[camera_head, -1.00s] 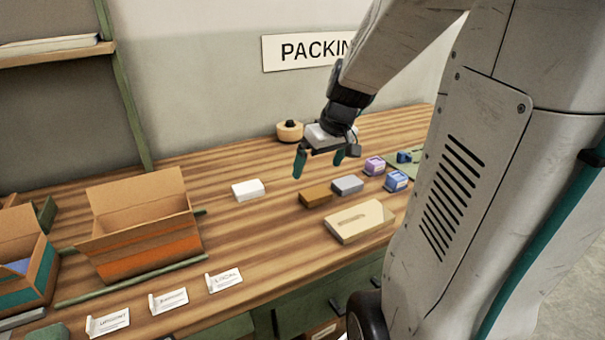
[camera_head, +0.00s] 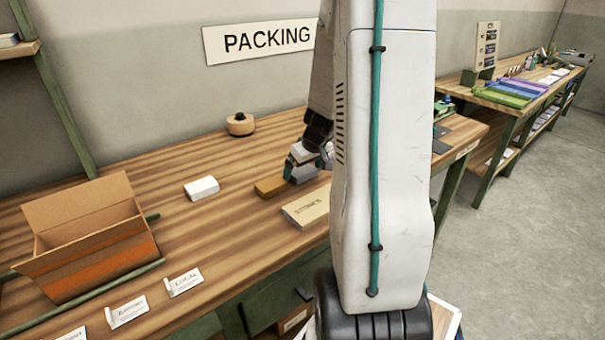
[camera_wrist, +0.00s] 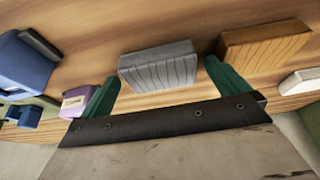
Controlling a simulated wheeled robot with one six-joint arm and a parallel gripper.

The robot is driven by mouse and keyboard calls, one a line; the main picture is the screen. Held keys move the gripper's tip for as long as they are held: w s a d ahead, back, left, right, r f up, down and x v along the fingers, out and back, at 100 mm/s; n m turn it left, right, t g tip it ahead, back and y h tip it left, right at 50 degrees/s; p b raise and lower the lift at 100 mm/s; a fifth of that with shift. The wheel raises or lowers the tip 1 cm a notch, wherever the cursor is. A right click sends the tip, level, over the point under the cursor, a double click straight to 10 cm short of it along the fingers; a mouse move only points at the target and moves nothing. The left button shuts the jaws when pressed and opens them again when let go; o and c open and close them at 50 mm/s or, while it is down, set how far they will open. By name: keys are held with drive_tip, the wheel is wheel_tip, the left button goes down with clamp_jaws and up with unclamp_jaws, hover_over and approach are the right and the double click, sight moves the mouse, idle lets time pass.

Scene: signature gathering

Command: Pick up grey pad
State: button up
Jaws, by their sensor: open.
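The grey pad (camera_wrist: 160,68) lies on the wooden bench, centred in the wrist view. In the head view the grey pad (camera_head: 304,175) is partly hidden by my gripper. My gripper (camera_wrist: 163,72) is open, with one green finger towards each side of the pad and nothing held. In the head view my gripper (camera_head: 308,163) is low over the pad, just beyond the brown pad. Whether the fingertips touch the grey pad I cannot tell.
The brown pad (camera_wrist: 262,46) lies close beside the right finger. A purple box (camera_wrist: 77,101) and a blue item (camera_wrist: 25,66) are on the left. A tan box (camera_head: 308,208), a white block (camera_head: 201,188) and an open carton (camera_head: 85,255) are also on the bench.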

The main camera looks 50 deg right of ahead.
drive_tip(key=shift+w+f, duration=0.1)
drive_tip(key=shift+f, duration=0.05)
drive_tip(key=c, duration=1)
